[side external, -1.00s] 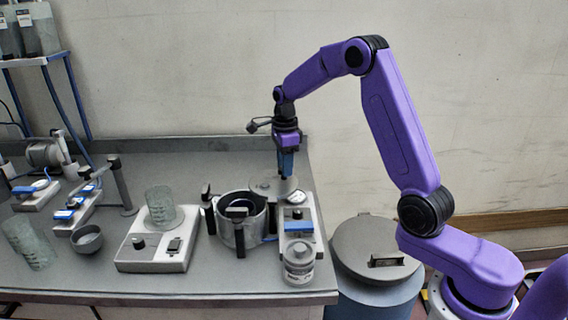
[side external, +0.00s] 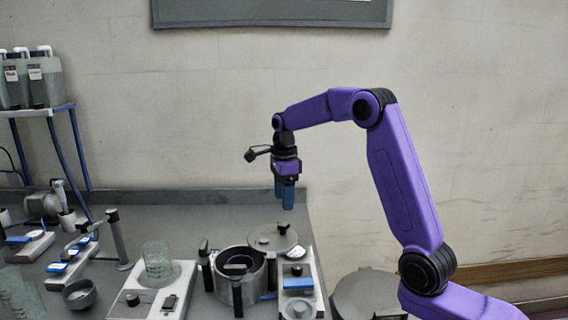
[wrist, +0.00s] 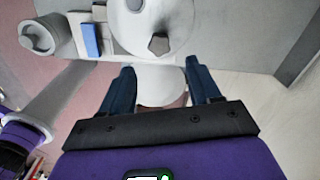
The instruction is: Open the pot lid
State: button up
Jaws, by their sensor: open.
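The pot (side external: 218,288) stands near the right end of the bench in the side view. Its top is uncovered and its inside shows, with dark upright handles around it. A round grey lid (side external: 262,243) with a dark knob (side external: 283,227) lies behind and to the right of the pot, apart from my gripper. What bears the lid is unclear. The lid also shows at the top of the wrist view (wrist: 180,22), its knob (wrist: 158,43) just beyond my fingertips. My gripper (side external: 284,196) is open and empty above the lid; its spread fingers show in the wrist view (wrist: 160,68).
A pale device with a blue block (side external: 298,283) stands right of the pot. A pale base with a glass beaker (side external: 158,262) stands left of it, near a small bowl (side external: 80,294). A lidded drum (side external: 368,292) is beyond the bench's right edge. Air around my gripper is clear.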

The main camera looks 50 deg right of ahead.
notch_tip(320, 180, up, 10)
dwell(0.4)
jog(key=shift+r, duration=0.1)
jog(key=s+a+f+n, duration=0.3)
jog(key=s+a+n, duration=0.4)
jog(key=n, duration=0.2)
jog(key=s+a+f+n, duration=0.2)
jog(key=s+a+n, duration=0.6)
jog(key=n, duration=0.1)
jog(key=s+d+f+n, duration=0.1)
jog(key=s+f+n, duration=0.3)
jog(key=s+n, duration=0.5)
jog(key=s+d+f+n, duration=0.1)
jog(key=s+f+n, duration=0.3)
jog(key=s+n, duration=0.5)
jog(key=s, duration=0.4)
jog(key=shift+s+d, duration=0.25)
jog(key=shift+d, duration=0.15)
